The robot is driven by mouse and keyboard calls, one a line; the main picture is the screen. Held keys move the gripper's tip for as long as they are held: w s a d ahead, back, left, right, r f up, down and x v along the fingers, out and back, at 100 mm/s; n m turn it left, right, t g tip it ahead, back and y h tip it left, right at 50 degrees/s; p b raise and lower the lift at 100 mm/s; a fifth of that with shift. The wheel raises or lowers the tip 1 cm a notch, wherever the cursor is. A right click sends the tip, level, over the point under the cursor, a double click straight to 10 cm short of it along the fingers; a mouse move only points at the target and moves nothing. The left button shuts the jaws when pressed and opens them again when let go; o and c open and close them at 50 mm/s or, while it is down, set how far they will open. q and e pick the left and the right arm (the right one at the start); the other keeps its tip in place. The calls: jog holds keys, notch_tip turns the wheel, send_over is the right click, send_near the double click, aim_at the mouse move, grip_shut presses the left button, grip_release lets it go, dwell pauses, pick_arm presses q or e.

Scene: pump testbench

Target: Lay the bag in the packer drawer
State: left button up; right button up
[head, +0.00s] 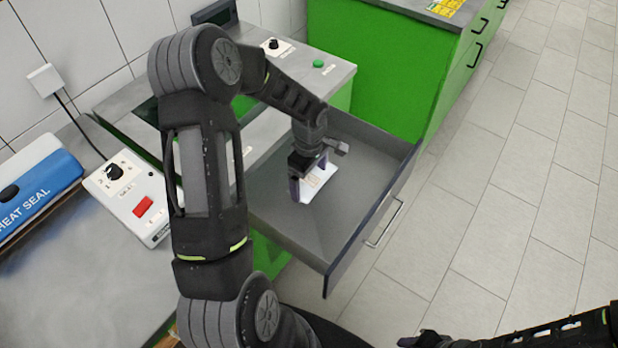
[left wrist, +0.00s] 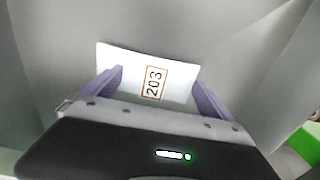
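The bag (head: 321,186) is a flat white piece inside the open grey packer drawer (head: 278,225). In the left wrist view the bag (left wrist: 133,68) shows an orange-framed label reading 203 and appears to lie flat on the drawer floor. My left gripper (head: 309,184) reaches down into the drawer, right over the bag. Its purple fingers (left wrist: 157,92) are spread wide, near the two ends of the bag, and do not pinch it. Whether the fingertips touch the bag is unclear. My right arm shows at the bottom right; a dark part of its gripper (head: 425,340) is cut off by the frame edge.
The drawer front with its handle (head: 384,222) stands out over the tiled floor. A blue heat sealer (head: 38,190) and a control box with a red switch (head: 137,200) sit on the bench at left. A green cabinet (head: 385,70) stands behind the drawer.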

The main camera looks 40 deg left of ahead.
aim_at(309, 182)
pick_arm(q)
jog(key=shift+r, duration=0.2)
notch_tip(309, 182, up, 12)
jog(key=b, duration=0.1)
dwell(0.5)
dwell(1.5)
